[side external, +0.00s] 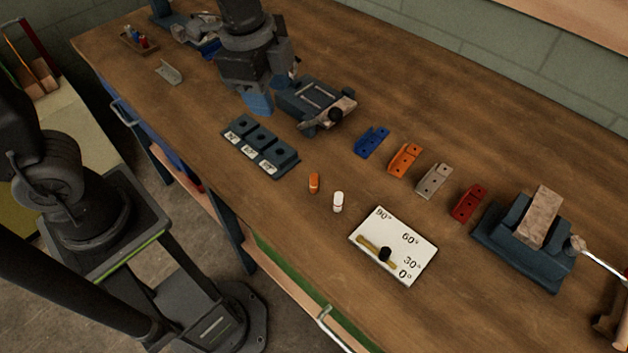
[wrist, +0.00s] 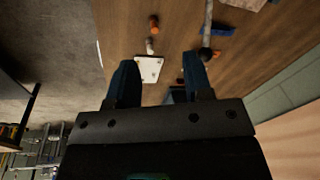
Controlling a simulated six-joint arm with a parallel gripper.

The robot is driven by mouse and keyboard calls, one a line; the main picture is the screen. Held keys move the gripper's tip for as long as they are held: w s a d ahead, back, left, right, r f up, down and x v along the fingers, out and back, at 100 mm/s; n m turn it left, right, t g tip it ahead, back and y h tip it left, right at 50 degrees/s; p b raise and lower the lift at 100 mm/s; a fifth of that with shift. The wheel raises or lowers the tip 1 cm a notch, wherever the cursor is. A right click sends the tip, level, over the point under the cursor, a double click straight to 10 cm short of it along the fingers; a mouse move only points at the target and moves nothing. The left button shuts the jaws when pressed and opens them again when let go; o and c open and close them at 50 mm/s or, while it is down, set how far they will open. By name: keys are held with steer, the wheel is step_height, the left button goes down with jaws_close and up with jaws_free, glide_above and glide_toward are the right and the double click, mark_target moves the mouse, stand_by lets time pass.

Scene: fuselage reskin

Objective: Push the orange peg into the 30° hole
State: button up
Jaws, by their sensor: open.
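The orange peg (side external: 314,183) stands on the bench next to a white peg (side external: 338,202). In the wrist view the orange peg (wrist: 154,24) is at the top, well beyond my fingertips. A dark block (side external: 261,147) with several holes and small white labels lies left of the pegs; its labels are too small to read. A white plate (side external: 411,244) marked 90°, 60°, 30° and 0° carries a brass bar and a black knob. My gripper (side external: 260,102) is open and empty, behind the dark block and away from the peg. Its two blue fingers (wrist: 158,66) show apart in the wrist view.
Blue (side external: 371,141), orange (side external: 404,160), beige (side external: 434,180) and red (side external: 467,203) brackets stand in a row. A dark vise (side external: 318,103) is close to my gripper; another (side external: 525,246) is at right. The bench front between block and plate is mostly clear.

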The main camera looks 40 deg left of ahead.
mark_target(314, 176)
steer(key=w+d+f+m, duration=0.1)
steer(key=d+f+m, duration=0.1)
steer(key=f, duration=0.3)
steer(key=w+d+f+m+g, duration=0.1)
steer(key=d+f+m, duration=0.1)
steer(key=f, duration=0.2)
steer(key=d+f+m, duration=0.2)
steer(key=f, duration=0.3)
steer(key=shift+w+d+f+m+g+y, duration=0.3)
steer(key=shift+w+f+m+g, duration=0.05)
steer(key=shift+w+m+g, duration=0.05)
steer(key=shift+w+a+f, duration=0.1)
steer(key=shift+f, duration=1.25)
steer(key=shift+a+f, duration=0.1)
steer(key=shift+f, duration=1.2)
steer(key=shift+c, duration=0.4)
jaws_close()
